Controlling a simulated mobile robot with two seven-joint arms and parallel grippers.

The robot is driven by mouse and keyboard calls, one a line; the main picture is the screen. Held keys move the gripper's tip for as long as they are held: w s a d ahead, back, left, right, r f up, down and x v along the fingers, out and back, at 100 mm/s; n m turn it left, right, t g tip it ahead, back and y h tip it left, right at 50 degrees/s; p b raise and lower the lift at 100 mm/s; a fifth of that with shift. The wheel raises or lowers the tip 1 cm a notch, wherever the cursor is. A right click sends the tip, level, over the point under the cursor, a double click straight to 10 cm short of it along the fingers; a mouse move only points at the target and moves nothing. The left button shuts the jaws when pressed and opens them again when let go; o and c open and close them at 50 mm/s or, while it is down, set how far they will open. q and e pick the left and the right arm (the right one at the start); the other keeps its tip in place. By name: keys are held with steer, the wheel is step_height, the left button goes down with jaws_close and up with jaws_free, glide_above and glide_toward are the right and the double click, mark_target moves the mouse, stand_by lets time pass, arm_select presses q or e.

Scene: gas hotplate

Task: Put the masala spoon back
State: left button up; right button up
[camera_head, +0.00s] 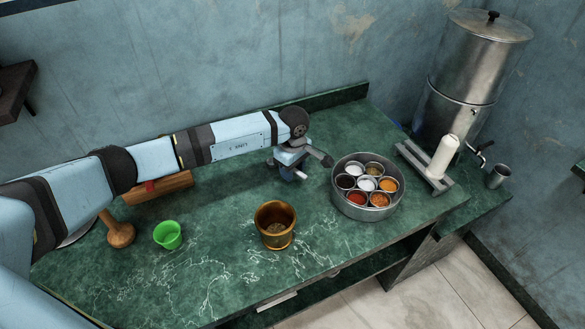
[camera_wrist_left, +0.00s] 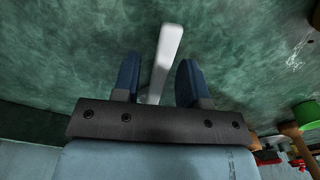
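My left gripper (camera_head: 287,170) is over the green counter, left of the round steel masala box (camera_head: 347,207). In the left wrist view, its two blue fingers stand apart. A pale, slim piece that looks like the masala spoon's handle (camera_wrist_left: 166,50) extends up between them, with gaps visible at the sides. Its lower end is hidden behind the gripper body. The masala box is open and holds several small cups of coloured spices. My right gripper is not in view.
A brass mortar (camera_head: 275,235) stands in front of the gripper. A green cup (camera_head: 168,236), a wooden pestle (camera_head: 120,234) and a wooden block (camera_head: 158,190) are at left. A candle-like white cylinder (camera_head: 443,157) and a steel dispenser (camera_head: 462,85) stand at right.

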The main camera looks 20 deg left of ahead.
arm_select(q)
steer(key=shift+r, duration=0.2)
step_height(320, 180, up, 12)
steer(key=shift+b, duration=0.3)
steer(key=shift+w, duration=0.1)
